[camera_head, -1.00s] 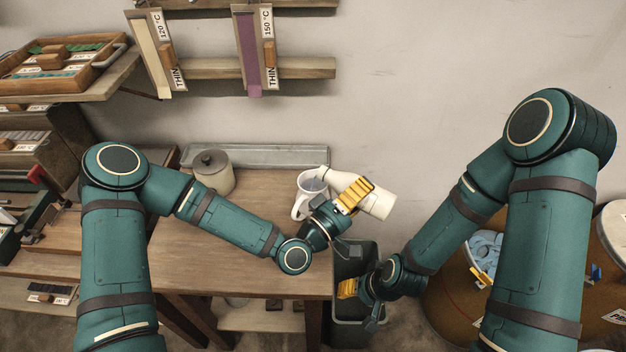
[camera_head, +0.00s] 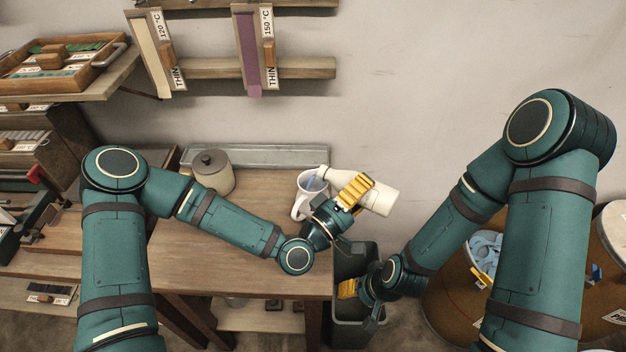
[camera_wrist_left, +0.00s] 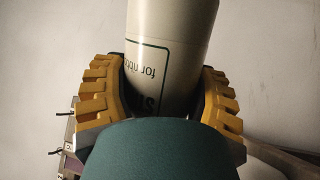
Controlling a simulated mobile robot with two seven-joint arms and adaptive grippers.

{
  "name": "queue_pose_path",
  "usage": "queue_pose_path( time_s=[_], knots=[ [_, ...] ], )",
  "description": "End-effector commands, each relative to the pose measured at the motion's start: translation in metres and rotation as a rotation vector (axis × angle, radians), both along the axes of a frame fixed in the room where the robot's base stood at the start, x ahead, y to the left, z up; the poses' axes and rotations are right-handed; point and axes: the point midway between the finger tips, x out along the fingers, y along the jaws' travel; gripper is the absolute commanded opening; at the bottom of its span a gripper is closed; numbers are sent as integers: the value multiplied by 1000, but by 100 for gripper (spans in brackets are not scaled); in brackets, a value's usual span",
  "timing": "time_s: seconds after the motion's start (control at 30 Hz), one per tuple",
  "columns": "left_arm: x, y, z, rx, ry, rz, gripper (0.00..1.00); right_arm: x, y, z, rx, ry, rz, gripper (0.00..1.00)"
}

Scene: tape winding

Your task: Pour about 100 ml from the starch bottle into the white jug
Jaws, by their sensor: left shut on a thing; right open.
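The starch bottle (camera_head: 377,201) is white and lies tilted far over, its neck pointing left and slightly up in the head view, at the jug's rim. My left gripper (camera_head: 354,192) is shut on the bottle's body; in the left wrist view the bottle (camera_wrist_left: 168,45) sits between the yellow finger pads, its printed label partly hidden. The white jug (camera_head: 303,197) stands on the wooden table below the bottle's mouth. A bluish streak shows inside the jug's opening; its level cannot be told. My right gripper (camera_head: 362,290) is open and empty, low over a dark bin.
The dark bin (camera_head: 348,332) stands at the table's right end. A lidded beige pot (camera_head: 213,172) and a grey metal tray (camera_head: 262,155) are at the table's back. Brown drums (camera_head: 447,300) stand at the right. The table (camera_head: 225,262) front is clear.

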Motion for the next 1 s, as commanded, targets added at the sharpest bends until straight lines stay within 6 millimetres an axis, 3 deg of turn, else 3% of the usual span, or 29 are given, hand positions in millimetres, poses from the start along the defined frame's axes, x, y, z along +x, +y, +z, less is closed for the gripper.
queue_pose_path(
  time_s=[1.0],
  knots=[
    [-3, -6, 6, -52, 28, 0, 19, 0, 0, -1, 0, -1, 0, 55]
  ],
)
